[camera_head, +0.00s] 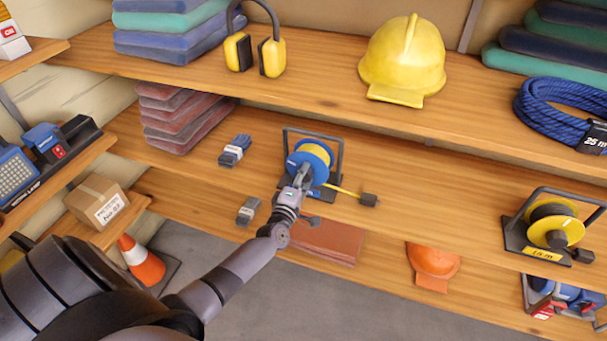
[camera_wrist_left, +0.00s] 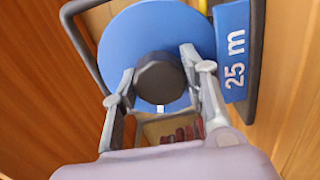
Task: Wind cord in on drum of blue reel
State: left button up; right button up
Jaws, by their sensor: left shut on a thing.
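The blue reel (camera_head: 296,160) stands in its dark frame on the middle shelf, with yellow cord (camera_head: 318,152) on its drum. A length of yellow cord runs off to the right to a dark plug (camera_head: 369,199) lying on the shelf. My left gripper (camera_head: 303,175) is at the front of the reel. In the left wrist view, the blue disc (camera_wrist_left: 150,35) faces the camera and my left gripper (camera_wrist_left: 160,80) is shut on the dark round knob (camera_wrist_left: 158,76) in front of it. A blue "25 m" label (camera_wrist_left: 234,60) shows beside it. My right gripper is out of view.
A yellow reel (camera_head: 555,232) stands far right on the same shelf. A yellow helmet (camera_head: 404,60) and ear defenders (camera_head: 270,58) are on the shelf above.

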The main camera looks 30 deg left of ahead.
pick_arm(q)
jog(key=m, duration=0.3)
jog(key=shift+m+p, duration=0.4)
jog(key=m, duration=0.3)
jog(key=shift+m+p, duration=0.3)
jog(key=shift+p, duration=0.1)
jog(key=m, duration=0.3)
jog(key=shift+p, duration=0.3)
jog(key=shift+f+m, duration=0.15)
jog(key=shift+m, duration=1.85)
jog(key=o, duration=1.2)
